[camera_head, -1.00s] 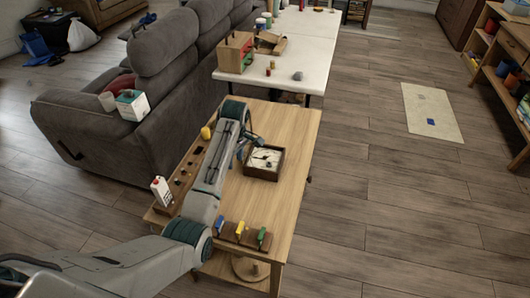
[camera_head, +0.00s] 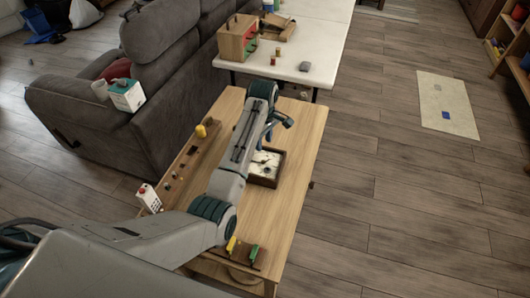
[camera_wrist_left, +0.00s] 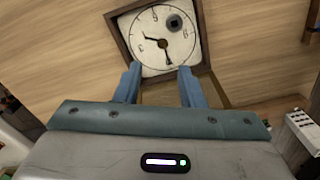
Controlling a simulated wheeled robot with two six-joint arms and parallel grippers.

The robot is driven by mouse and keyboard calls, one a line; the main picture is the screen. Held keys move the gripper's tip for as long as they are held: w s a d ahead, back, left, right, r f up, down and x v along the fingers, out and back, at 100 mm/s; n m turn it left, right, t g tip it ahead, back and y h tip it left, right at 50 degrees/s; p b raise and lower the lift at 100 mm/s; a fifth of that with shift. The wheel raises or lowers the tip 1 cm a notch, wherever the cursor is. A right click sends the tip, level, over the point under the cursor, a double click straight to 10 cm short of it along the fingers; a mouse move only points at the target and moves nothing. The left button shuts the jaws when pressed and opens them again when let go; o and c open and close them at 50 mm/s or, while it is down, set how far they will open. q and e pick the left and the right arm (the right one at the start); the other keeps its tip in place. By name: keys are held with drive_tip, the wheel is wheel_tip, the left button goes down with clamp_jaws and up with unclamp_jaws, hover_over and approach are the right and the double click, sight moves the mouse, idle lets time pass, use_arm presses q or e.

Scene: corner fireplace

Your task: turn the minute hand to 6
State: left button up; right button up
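The clock is a square wooden-framed box with a white dial (camera_head: 268,170) on the wooden table, and my left arm partly covers its left side. In the left wrist view the white dial (camera_wrist_left: 150,22) shows dark marks, two dark hands (camera_wrist_left: 163,43) and a round dark knob-like piece (camera_wrist_left: 173,22). One hand points left, the other down toward the fingers; I cannot tell which is the minute hand. My left gripper (camera_wrist_left: 160,80) is open and empty, its two blue fingers apart at the clock's near edge. It also shows in the head view (camera_head: 272,124). My right gripper is not in view.
A grey sofa (camera_head: 100,110) stands left, a white table (camera_head: 325,45) behind.

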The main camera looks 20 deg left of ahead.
sight(263, 161)
use_arm(q)
drive_tip(key=f, duration=0.5)
drive_tip(key=f+p, duration=0.1)
drive_tip(key=f, duration=0.2)
drive_tip(key=shift+s+f, duration=0.3)
drive_tip(key=shift+f, duration=0.05)
clamp_jaws()
